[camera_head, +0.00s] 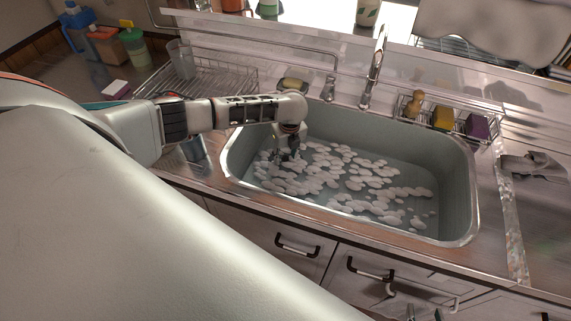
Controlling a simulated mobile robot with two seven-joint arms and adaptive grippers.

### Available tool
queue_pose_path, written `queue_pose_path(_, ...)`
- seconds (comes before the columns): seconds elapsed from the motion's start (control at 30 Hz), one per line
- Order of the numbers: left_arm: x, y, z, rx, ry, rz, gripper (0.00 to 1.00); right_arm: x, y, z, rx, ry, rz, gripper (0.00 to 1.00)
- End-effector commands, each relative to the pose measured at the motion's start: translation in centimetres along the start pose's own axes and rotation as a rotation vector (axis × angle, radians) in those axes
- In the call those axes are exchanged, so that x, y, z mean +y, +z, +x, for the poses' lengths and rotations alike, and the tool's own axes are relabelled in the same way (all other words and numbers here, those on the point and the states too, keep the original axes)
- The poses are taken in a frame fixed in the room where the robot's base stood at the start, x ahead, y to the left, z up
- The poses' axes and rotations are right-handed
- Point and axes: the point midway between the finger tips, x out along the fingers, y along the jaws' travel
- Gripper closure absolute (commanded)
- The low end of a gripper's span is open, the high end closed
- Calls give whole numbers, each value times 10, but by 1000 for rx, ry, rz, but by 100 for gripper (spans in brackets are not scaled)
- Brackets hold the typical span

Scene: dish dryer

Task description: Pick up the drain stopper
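My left gripper (286,160) reaches down into the left part of the grey sink (455,185), over the foamy water. Its dark fingers are small and partly merged with the foam, so I cannot tell whether they are open or hold anything. I cannot make out a drain stopper; foam and the gripper cover much of the sink floor. Two small dark tips at the bottom edge look like my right gripper (424,314), in front of the cabinet, with a gap between them.
The faucet (373,70) stands behind the sink. A wire caddy (460,131) with sponges sits at the back right. A dish rack (225,77) with a clear cup (182,60) is at the left. A grey cloth (535,165) lies on the right counter.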

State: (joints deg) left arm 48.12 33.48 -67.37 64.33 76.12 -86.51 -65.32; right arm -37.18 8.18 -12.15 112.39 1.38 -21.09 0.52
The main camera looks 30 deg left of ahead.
Motion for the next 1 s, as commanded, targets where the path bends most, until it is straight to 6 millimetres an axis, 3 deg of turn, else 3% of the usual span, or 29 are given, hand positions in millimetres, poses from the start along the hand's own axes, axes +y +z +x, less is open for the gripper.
queue_pose_path(0.27,0,1,3,-1,-1,-1,63,0,-4,0,7,1,4,60)
queue_pose_path(0.4,0,1,3,-1,-1,-1,97,0,-4,0,7,1,5,60)
queue_pose_path(0.43,0,1,3,-1,-1,-1,100,0,-4,0,7,1,4,60)
queue_pose_path(0.77,0,1,2,-1,-2,-1,100,-1,0,1,0,0,4,60)
queue_pose_path(1.0,-1,4,-14,0,-3,-3,100,-1,-3,-2,-1,0,4,60)
